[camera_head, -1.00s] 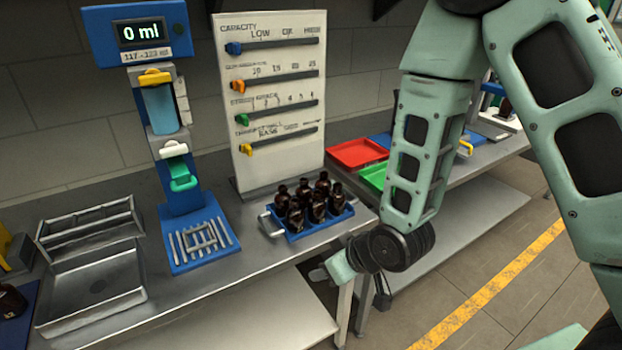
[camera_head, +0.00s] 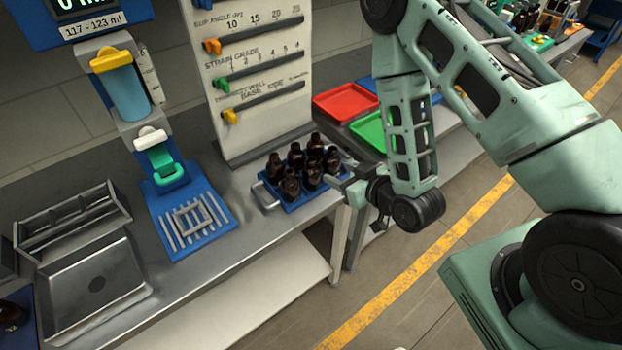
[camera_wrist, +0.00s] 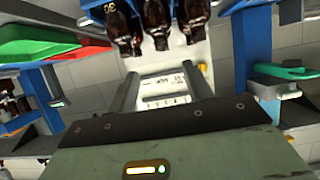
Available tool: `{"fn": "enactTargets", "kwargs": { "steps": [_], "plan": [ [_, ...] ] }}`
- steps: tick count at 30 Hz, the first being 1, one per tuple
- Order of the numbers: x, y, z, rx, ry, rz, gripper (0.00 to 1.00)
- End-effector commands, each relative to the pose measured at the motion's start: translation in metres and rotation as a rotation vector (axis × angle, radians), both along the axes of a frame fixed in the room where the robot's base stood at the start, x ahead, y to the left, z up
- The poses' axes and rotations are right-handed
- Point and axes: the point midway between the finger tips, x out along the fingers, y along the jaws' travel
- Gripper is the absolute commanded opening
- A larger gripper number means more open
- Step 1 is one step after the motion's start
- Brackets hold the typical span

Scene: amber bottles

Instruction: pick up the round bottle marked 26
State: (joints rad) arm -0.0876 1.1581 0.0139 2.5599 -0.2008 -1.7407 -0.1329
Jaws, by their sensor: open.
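Several dark amber bottles stand close together in a blue tray (camera_head: 322,193) on the bench. In the wrist view, which looks upside down, three bottles hang from the top edge: a left bottle (camera_wrist: 122,30), a middle bottle (camera_wrist: 157,22) and a right bottle (camera_wrist: 193,18). The left one carries a pale mark cut by the frame edge; I cannot read it surely. I cannot tell which bottle is marked 26. My gripper (camera_head: 338,183) is just right of the tray, pointing toward it. In the wrist view its two fingers (camera_wrist: 160,85) are apart with no bottle between them.
A dispenser (camera_head: 125,95) with a blue base stands left of the tray, with a metal tray (camera_head: 85,290) further left. A white slider board (camera_head: 250,90) stands behind. Red (camera_head: 345,102) and green (camera_head: 370,132) trays lie to the right.

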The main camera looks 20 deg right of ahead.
Motion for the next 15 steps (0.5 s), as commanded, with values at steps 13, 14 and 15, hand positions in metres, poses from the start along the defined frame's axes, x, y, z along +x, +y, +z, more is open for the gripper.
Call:
{"fn": "enactTargets", "kwargs": {
  "steps": [13,14,15],
  "plan": [
    [0.033,0.011,-0.02,0.002,-0.004,0.001,0.5],
    [0.035,0.012,-0.021,0.002,-0.005,0.001,0.5],
    [0.037,0.013,-0.022,0.002,-0.004,0.002,0.5]
  ]
}}
